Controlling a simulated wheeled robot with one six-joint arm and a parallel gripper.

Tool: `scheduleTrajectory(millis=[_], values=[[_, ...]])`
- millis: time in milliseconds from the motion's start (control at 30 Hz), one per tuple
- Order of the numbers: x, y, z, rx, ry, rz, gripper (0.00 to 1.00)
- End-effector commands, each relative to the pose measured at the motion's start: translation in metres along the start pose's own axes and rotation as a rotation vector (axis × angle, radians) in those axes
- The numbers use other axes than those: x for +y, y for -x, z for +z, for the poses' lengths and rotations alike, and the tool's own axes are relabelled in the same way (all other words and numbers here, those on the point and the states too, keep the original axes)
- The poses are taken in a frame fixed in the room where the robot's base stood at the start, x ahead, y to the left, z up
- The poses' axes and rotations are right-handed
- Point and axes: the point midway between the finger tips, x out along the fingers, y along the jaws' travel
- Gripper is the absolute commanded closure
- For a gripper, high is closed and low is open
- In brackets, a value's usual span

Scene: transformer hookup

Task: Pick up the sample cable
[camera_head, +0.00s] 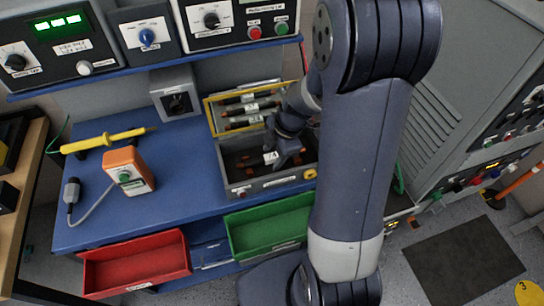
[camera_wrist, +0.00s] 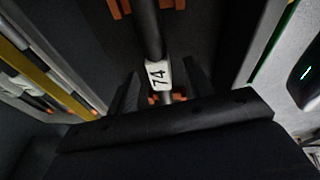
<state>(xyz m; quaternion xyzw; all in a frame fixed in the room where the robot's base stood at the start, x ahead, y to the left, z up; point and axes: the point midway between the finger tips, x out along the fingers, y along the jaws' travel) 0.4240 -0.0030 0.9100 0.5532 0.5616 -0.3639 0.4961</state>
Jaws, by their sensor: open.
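A black cable with a white tag reading 74 (camera_wrist: 158,76) runs up the middle of the wrist view. It lies in an open grey case (camera_head: 245,190) on the blue bench, and its white tag shows in the head view (camera_head: 270,157). Orange holders (camera_wrist: 118,8) show near the cable. My gripper (camera_head: 287,157) reaches down into the case. In the wrist view my gripper (camera_wrist: 162,88) is open, with one dark finger on each side of the cable by the tag. I cannot tell whether either finger touches it.
The case's yellow-rimmed lid (camera_head: 208,110) stands open behind, holding several tagged cables. Red (camera_head: 135,268) and green (camera_head: 270,228) drawers stick out in front. A grey cabinet (camera_head: 440,90) stands right.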

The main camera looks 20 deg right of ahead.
Motion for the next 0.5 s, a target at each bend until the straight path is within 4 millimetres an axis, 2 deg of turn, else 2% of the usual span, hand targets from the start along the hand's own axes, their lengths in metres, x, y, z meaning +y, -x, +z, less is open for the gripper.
scheduleTrajectory(millis=[67,500], values=[[0.0000,0.0001,0.0000,0.000,0.000,0.000,0.53],[-0.0001,0.0002,0.0000,0.000,0.000,0.000,0.89]])
